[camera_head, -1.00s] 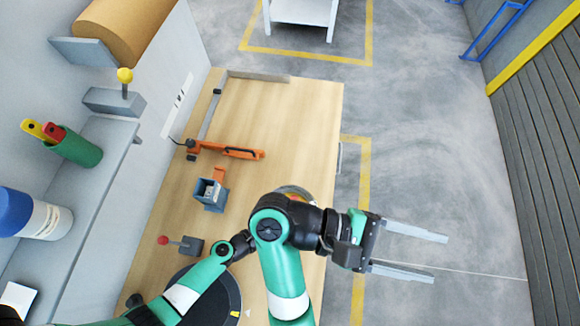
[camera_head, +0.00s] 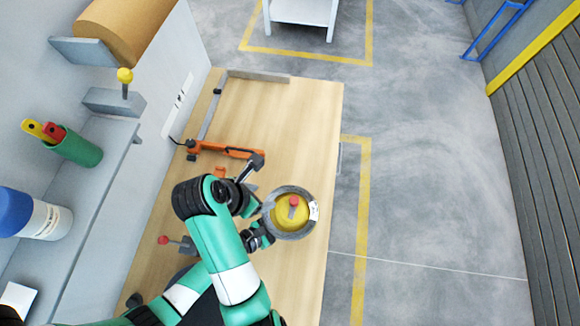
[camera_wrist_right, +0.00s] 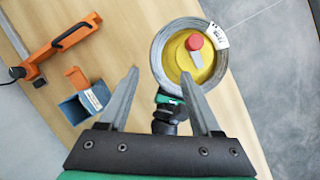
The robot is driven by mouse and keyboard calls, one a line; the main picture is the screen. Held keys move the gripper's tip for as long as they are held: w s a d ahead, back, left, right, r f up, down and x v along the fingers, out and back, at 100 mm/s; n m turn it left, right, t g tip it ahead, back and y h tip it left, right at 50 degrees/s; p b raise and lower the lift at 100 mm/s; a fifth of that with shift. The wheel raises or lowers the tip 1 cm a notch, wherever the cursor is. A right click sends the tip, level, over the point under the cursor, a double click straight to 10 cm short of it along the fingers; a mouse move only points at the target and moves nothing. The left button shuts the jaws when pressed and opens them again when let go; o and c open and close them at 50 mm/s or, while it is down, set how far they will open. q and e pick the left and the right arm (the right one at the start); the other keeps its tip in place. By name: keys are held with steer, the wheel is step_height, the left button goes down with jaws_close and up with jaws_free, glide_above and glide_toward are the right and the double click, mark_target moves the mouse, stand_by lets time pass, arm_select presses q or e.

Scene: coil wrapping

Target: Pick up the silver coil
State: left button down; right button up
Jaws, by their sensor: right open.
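The silver coil (camera_head: 312,227) is a grey ring with a white label around a yellow core with a red knob, over the bench's right edge. It also shows in the right wrist view (camera_wrist_right: 162,80). My right gripper (camera_wrist_right: 159,73) is open and empty; its right finger overlaps the coil's lower edge in that view, its left finger is clear of it. In the head view my right arm partly hides this gripper (camera_head: 257,180). My left gripper (camera_head: 262,236) is beside the coil's lower left; its fingers are hidden, and I cannot tell whether it touches the coil.
An orange tool (camera_head: 225,150) lies on the wooden bench (camera_head: 275,115). A blue-grey box with an orange top (camera_wrist_right: 84,102) stands left of my right gripper. A red-knobbed lever (camera_head: 164,240) is at the lower left.

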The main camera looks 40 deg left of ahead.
glide_above(271, 197)
steer(key=s, duration=0.2)
steer(key=f, duration=0.4)
steer(key=shift+w+d, duration=0.2)
steer(key=shift+s+a+x, duration=0.1)
steer(key=shift+a+x, duration=0.1)
steer(key=shift+x, duration=1.15)
steer(key=shift+s+a+x, duration=0.1)
steer(key=shift+a+x, duration=0.1)
steer(key=shift+x, duration=1.2)
steer(key=shift+s+d+f, duration=0.1)
steer(key=shift+s+f, duration=0.05)
steer(key=shift+f, duration=0.1)
steer(key=c, duration=1)
jaws_close()
steer(key=shift+r, duration=0.35)
